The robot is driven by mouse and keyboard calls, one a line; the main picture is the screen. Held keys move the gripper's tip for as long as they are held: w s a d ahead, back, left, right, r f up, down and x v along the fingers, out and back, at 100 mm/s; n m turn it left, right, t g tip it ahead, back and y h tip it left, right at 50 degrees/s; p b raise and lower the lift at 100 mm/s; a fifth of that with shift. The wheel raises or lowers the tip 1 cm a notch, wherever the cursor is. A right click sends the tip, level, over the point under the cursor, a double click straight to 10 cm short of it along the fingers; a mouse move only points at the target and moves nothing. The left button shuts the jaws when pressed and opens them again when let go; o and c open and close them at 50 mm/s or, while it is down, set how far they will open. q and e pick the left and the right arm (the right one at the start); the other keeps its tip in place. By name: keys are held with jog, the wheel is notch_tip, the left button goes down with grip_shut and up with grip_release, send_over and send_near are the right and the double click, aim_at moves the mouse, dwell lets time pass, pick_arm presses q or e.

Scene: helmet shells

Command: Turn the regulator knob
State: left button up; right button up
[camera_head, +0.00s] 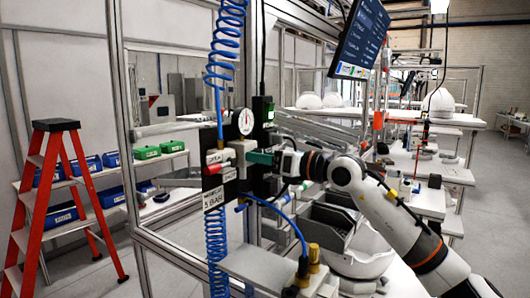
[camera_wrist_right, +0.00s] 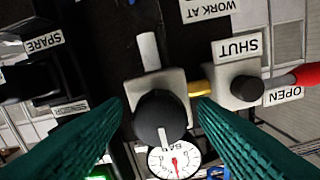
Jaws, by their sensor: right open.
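The regulator knob (camera_wrist_right: 160,118) is round and black with a white pointer line. It sits on a light grey block in the middle of the right wrist view. My right gripper (camera_head: 250,157) reaches in from the right in the head view, its green fingers at the panel just below the pressure gauge (camera_head: 245,121). In the right wrist view the right gripper (camera_wrist_right: 162,108) is open, with one finger on each side of the knob. I cannot tell whether the fingers touch it. The fingers hide the knob in the head view. My left gripper is not in view.
The gauge's white dial also shows below the knob in the wrist view (camera_wrist_right: 174,162). Blue coiled hoses (camera_head: 222,70) hang by the panel. A red stepladder (camera_head: 60,200) stands at left.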

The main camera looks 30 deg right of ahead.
jog(key=c, duration=1)
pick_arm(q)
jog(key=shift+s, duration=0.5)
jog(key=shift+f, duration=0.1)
pick_arm(e)
jog(key=shift+m, duration=0.4)
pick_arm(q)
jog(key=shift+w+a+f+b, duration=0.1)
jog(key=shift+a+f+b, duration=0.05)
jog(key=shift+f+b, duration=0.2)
pick_arm(e)
jog(key=shift+m, duration=2.5)
jog(key=o, duration=1)
